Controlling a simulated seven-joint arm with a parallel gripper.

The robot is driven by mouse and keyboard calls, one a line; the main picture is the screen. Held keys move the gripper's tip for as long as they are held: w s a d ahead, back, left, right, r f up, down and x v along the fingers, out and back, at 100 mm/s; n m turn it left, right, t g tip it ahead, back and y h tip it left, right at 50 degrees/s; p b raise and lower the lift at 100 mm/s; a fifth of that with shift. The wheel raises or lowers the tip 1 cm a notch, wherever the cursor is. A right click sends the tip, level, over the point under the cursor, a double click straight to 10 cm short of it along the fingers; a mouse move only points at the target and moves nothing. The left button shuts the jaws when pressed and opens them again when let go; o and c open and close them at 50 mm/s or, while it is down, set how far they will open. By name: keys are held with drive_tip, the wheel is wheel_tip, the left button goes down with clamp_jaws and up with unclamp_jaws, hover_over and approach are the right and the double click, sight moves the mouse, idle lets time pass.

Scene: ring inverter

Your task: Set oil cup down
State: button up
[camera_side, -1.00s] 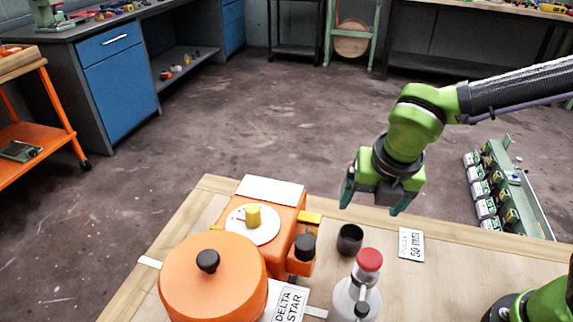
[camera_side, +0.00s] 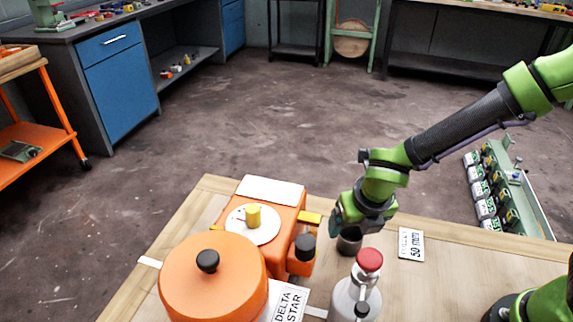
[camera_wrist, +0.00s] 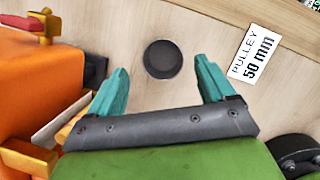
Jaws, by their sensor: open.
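A small dark round cup (camera_side: 349,244), which I take to be the oil cup, stands upright on the wooden table. It also shows from above in the wrist view (camera_wrist: 162,59), with its dark round inside facing up. My gripper (camera_side: 352,226) is low over it and hides part of its rim in the side view. In the wrist view the two teal fingers are spread wide, one to each side of the cup, with clear gaps. The gripper is open and holds nothing. How far the fingertips are above the cup I cannot tell.
A PULLEY 50 mm label (camera_side: 411,244) lies to the right. A metal bottle with a red cap (camera_side: 369,260) stands in front of the cup. An orange machine (camera_side: 282,216) with a round orange cover (camera_side: 214,282) is at left. The table right of the label is clear.

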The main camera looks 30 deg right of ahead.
sight(351, 235)
drive_tip(key=x, duration=0.5)
drive_tip(key=shift+s+d+f, duration=0.1)
drive_tip(key=shift+d+f, duration=0.05)
drive_tip(key=c, duration=1.2)
